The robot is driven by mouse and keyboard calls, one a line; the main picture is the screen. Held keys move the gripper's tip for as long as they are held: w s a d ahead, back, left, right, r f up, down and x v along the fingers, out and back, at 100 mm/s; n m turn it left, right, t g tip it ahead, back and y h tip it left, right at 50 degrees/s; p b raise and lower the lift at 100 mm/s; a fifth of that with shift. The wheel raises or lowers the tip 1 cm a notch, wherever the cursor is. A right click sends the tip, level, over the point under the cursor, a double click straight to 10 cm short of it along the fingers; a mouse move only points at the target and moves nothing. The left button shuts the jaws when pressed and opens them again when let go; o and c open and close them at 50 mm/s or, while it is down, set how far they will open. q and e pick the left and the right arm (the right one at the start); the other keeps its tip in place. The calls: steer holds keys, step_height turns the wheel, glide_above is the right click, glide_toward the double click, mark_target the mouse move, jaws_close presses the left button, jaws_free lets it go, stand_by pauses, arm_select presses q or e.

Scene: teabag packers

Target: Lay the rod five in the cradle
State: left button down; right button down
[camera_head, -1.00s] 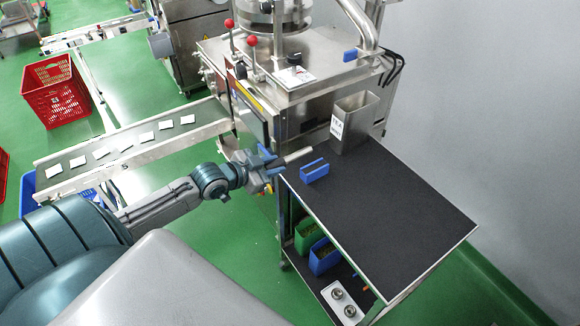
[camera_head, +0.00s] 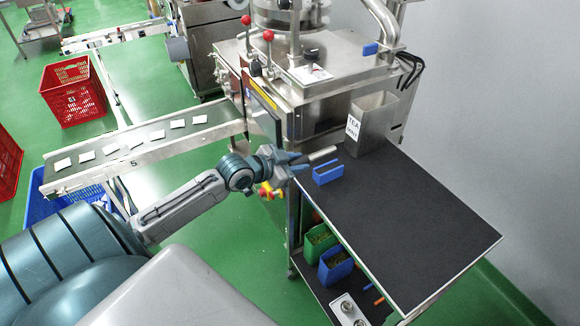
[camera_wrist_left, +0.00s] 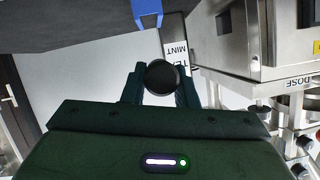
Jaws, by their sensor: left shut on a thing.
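The rod (camera_head: 322,155) is a pale grey cylinder held by my left gripper (camera_head: 303,163). It sticks out past the fingertips, roughly level, near the table's left edge. In the left wrist view the rod (camera_wrist_left: 161,77) shows end-on as a dark round face between the two fingers. The cradle (camera_head: 328,174) is a small blue block with a groove, on the black table top just in front of the rod in the picture. Part of the cradle (camera_wrist_left: 147,12) also shows at the top of the left wrist view. The rod is apart from it. My right gripper is out of view.
A steel tea bin (camera_head: 372,122) with a label stands behind the cradle, beside the steel machine (camera_head: 300,75). The black table top (camera_head: 410,225) is clear to the right. Green and blue containers (camera_head: 335,265) sit on the shelf below. A conveyor (camera_head: 150,140) runs at left.

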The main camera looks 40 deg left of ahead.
arm_select(q)
steer(key=w+f+b, duration=0.1)
steer(key=w+d+f+b, duration=0.1)
steer(key=b, duration=0.1)
steer(key=shift+w+d+f, duration=0.1)
steer(key=shift+w+f, duration=0.1)
steer(key=shift+w, duration=0.15)
steer(key=shift+w+f+b, duration=0.15)
steer(key=shift+f+b, duration=0.7)
steer(key=shift+f, duration=0.25)
steer(key=shift+f+b, duration=0.45)
steer(key=shift+f, duration=0.2)
steer(key=c, duration=1.1)
jaws_free()
steer(key=o, duration=0.6)
steer(key=shift+o, duration=0.2)
